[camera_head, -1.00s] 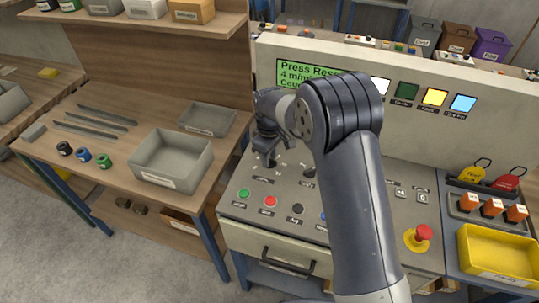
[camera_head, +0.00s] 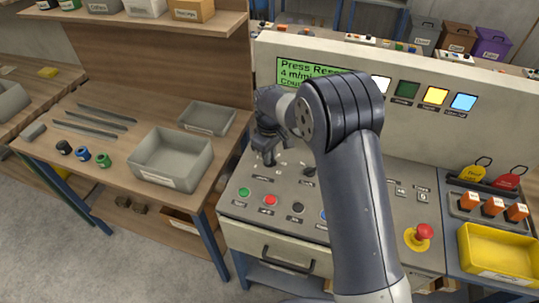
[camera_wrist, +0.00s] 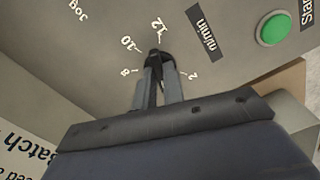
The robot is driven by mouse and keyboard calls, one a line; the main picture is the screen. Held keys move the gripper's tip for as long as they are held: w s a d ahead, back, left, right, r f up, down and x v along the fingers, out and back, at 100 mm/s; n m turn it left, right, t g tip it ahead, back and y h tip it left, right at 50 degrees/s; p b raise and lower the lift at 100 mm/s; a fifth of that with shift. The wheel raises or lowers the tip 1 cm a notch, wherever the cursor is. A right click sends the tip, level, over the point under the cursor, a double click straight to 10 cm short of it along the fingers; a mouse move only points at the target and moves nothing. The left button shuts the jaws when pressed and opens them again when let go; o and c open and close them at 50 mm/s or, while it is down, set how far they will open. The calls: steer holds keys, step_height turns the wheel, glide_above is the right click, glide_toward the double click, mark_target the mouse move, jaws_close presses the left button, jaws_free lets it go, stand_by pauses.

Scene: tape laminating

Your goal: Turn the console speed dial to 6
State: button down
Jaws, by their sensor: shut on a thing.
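The speed dial (camera_wrist: 154,53) is a small dark knob on the grey console face in the wrist view. The marks 8, 10, 12 and 2 show around it, with an m/min label beside it; the marks between 2 and 8 are hidden behind my gripper. My gripper (camera_wrist: 157,68) is shut on the dial, one finger on each side. In the head view my gripper (camera_head: 267,158) is at the console's upper left, and the dial is hidden by it. The green display (camera_head: 305,76) reads "4 m/min" on its second line, partly covered by my arm.
A green button (camera_head: 244,192) and a red button (camera_head: 270,201) sit in front of my gripper. Another black knob (camera_head: 309,171) is close on its right. A red emergency stop (camera_head: 424,231) is at the console's right. A grey bin (camera_head: 172,180) stands on the left bench.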

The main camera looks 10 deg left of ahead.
steer(key=m+b, duration=0.1)
steer(key=m, duration=0.3)
steer(key=shift+m+b, duration=0.3)
steer(key=shift+m, duration=0.1)
steer(key=shift+m+b, duration=0.35)
steer(key=shift+m, duration=1.75)
steer(key=shift+r, duration=0.1)
steer(key=c, duration=1.5)
jaws_free()
step_height(320, 180, up, 11)
steer(key=b, duration=0.1)
steer(key=shift+f, duration=0.2)
